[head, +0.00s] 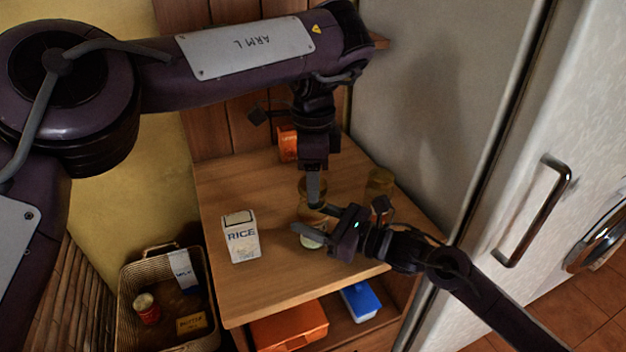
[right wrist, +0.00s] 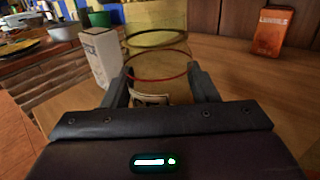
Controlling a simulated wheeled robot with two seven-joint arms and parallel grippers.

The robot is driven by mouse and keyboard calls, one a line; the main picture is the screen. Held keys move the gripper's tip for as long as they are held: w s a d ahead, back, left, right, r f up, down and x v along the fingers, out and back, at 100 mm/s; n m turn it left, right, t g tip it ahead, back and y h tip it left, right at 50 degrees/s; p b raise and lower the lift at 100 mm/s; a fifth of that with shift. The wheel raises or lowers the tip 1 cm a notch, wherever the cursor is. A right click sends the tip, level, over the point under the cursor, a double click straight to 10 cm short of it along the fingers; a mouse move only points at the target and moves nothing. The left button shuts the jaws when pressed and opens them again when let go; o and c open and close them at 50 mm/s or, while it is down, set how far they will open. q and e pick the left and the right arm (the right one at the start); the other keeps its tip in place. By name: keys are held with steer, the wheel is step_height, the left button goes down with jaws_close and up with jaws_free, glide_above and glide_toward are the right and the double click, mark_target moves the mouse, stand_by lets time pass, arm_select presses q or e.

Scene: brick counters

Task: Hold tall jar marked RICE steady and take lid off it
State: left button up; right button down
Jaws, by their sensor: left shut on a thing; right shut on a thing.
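A see-through amber jar (head: 312,186) stands on the wooden counter under my left gripper (head: 313,202), which points straight down at its top. The left gripper is shut on its lid, mostly hidden by the fingers. My right gripper (head: 318,222) reaches in from the right, shut on the jar lower down. In the right wrist view the jar's red ring (right wrist: 157,79) and part of a pale label (right wrist: 150,98) show between the right fingers (right wrist: 158,88). A yellowish clear part (right wrist: 158,18) shows above the ring; I cannot tell whether they touch. The label is unreadable.
A white box marked RICE (head: 240,240) stands left of the jar. Another amber jar (head: 380,184) stands right, near the fridge (head: 440,80). An orange packet (head: 287,143) is at the back. A basket (head: 132,285) stands lower left. The front left counter is clear.

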arm_select(q)
steer(key=shift+r, duration=0.1)
steer(key=shift+r, duration=1.95)
arm_select(e)
steer(key=shift+c, duration=2.3)
jaws_free()
